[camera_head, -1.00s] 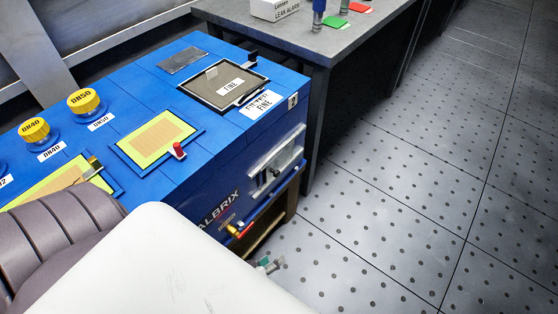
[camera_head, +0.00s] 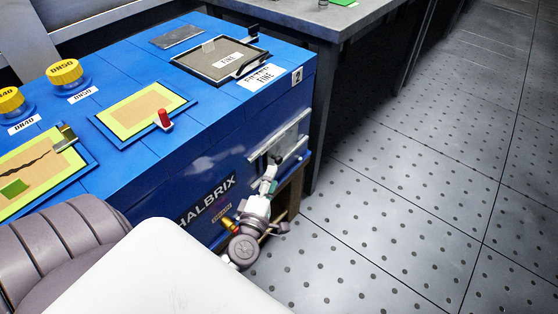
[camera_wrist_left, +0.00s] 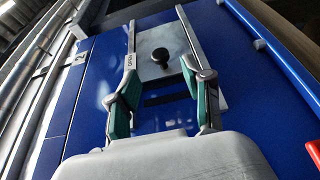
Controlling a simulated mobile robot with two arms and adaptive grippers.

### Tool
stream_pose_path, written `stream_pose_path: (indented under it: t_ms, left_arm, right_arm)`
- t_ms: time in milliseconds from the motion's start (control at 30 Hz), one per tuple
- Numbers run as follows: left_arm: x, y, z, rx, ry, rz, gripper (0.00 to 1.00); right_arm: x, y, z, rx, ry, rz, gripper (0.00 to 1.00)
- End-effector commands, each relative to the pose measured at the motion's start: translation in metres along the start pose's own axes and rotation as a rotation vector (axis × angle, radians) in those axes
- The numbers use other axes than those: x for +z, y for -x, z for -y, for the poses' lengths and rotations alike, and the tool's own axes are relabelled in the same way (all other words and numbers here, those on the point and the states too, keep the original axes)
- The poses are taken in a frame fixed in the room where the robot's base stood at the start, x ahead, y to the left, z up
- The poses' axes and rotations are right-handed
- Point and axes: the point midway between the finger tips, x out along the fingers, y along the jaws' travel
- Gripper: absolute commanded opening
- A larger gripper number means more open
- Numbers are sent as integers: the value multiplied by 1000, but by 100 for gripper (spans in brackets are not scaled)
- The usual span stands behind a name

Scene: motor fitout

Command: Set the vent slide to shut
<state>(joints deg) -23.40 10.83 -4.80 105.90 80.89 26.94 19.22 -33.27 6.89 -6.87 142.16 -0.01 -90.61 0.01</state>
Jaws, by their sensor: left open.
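The vent slide (camera_head: 287,138) is a silver plate in metal rails on the front side of the blue cabinet. In the left wrist view the plate (camera_wrist_left: 150,40) carries a black knob (camera_wrist_left: 161,55). A rail beside it bears a label that seems to read OPEN, and a dark slot (camera_wrist_left: 165,97) shows below the plate. My left gripper (camera_head: 270,179) is at the slide. Its open fingers (camera_wrist_left: 161,76) are spread on either side near the knob, with nothing held between them; whether they touch anything I cannot tell. My right gripper is out of view.
The blue cabinet top (camera_head: 200,110) holds a FINE filter tray (camera_head: 218,62), a framed panel with a red knob (camera_head: 164,118) and yellow caps (camera_head: 65,73). A grey bench (camera_head: 290,18) stands behind. The floor (camera_head: 400,190) at right is clear.

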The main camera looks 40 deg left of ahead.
Motion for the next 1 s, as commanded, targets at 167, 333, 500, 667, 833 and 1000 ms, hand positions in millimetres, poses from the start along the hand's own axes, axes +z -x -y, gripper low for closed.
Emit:
stream_pose_path:
  t_ms: [167, 333, 500, 667, 833, 1000]
  left_arm:
    - [0, -39, 0, 3, -2, 0, 50]
    - [0, -63, 1, 1, -2, 0, 50]
    - [0, -75, 1, -1, -2, 1, 50]
    - [0, -76, 1, -1, -3, 1, 50]
    - [0, -76, 1, -1, -3, 1, 45]
    - [0, -76, 1, -1, -3, 1, 17]
  right_arm:
    - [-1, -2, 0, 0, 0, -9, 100]
    - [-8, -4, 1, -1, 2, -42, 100]
    - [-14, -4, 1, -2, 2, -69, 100]
    - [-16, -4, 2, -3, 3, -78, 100]
    - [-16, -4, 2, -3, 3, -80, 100]
    - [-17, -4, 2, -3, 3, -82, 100]
